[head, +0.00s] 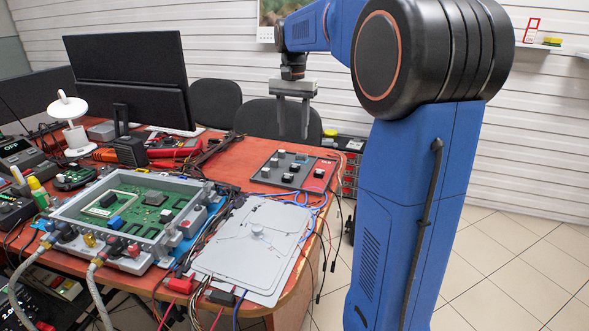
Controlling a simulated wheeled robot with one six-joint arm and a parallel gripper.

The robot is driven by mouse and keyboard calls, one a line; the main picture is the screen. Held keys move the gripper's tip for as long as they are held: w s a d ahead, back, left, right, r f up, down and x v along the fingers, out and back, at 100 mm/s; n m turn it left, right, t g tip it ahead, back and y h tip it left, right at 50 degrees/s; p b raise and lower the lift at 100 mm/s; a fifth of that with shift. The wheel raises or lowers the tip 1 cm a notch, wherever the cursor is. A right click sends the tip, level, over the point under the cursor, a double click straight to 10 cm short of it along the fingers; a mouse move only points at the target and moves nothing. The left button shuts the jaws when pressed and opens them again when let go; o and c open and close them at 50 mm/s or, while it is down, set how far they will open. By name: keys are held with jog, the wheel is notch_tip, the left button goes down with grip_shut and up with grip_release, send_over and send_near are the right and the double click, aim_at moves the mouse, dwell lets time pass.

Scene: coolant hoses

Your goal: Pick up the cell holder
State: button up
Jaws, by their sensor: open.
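My gripper (293,136) hangs open and empty, fingers pointing down, above the far right part of the table. A dark flat plate (308,183) lies below and in front of it, carrying several small grey, black and white blocks. One of these small parts may be the cell holder, but they are too small to tell which. A green circuit board (172,198) in a grey open housing (152,262) lies to the left, with small parts on it. The gripper touches none of these.
A grey flat cover (232,262) with a round knob lies at the table's front right. Grey hoses (98,290) run from the housing. Wires hang over the right edge. A monitor (128,75), a white lamp (68,110) and chairs (265,118) stand behind.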

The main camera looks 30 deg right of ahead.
send_over(295, 166)
jog(key=f, duration=0.6)
jog(key=shift+a, duration=0.25)
jog(key=shift+d+f, duration=0.15)
jog(key=shift+f, duration=1.25)
jog(key=shift+d+f, duration=0.1)
jog(key=shift+f, duration=1.3)
jog(key=shift+c, duration=0.3)
jog(key=c, duration=1.1)
